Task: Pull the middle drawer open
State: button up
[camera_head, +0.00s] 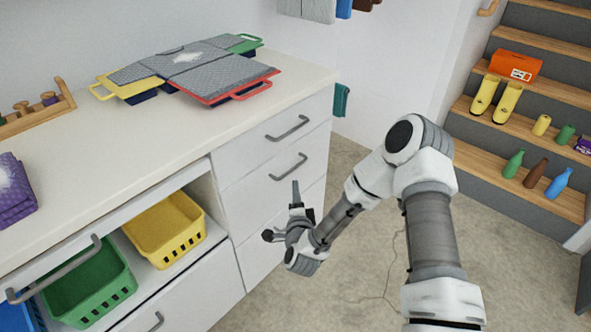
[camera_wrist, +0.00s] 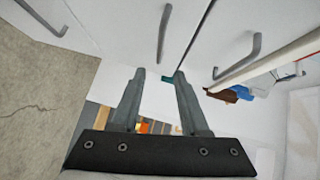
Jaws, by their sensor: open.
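The drawer stack stands at the right end of the white counter unit. The middle drawer (camera_head: 249,193) looks shut, its white front flush with its neighbours. Its grey bar handle (camera_head: 288,167) also shows in the wrist view (camera_wrist: 163,33), beyond the fingertips. My gripper (camera_head: 296,196) is in front of the stack, below this handle in the head view. In the wrist view my gripper (camera_wrist: 160,75) is open, with two grey fingers apart and nothing between them. The handle appears to line up with the gap and does not look gripped.
The top drawer handle (camera_head: 288,128) is above; in the wrist view it is at the right (camera_wrist: 237,58). A lower handle (camera_wrist: 42,17) shows at the left there. Bare floor (camera_head: 350,270) surrounds my arm; stairs (camera_head: 535,130) stand right.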

aim_at(295, 168)
jog(key=w+b, duration=0.1)
jog(key=w, duration=0.3)
jog(key=w+a+f, duration=0.1)
jog(key=w, duration=0.4)
jog(key=w+f+b, duration=0.1)
jog(key=w, duration=0.3)
jog(key=shift+w+a+b, duration=0.15)
jog(key=shift+a+b, duration=0.1)
jog(key=shift+b, duration=0.05)
grip_shut()
dwell(0.8)
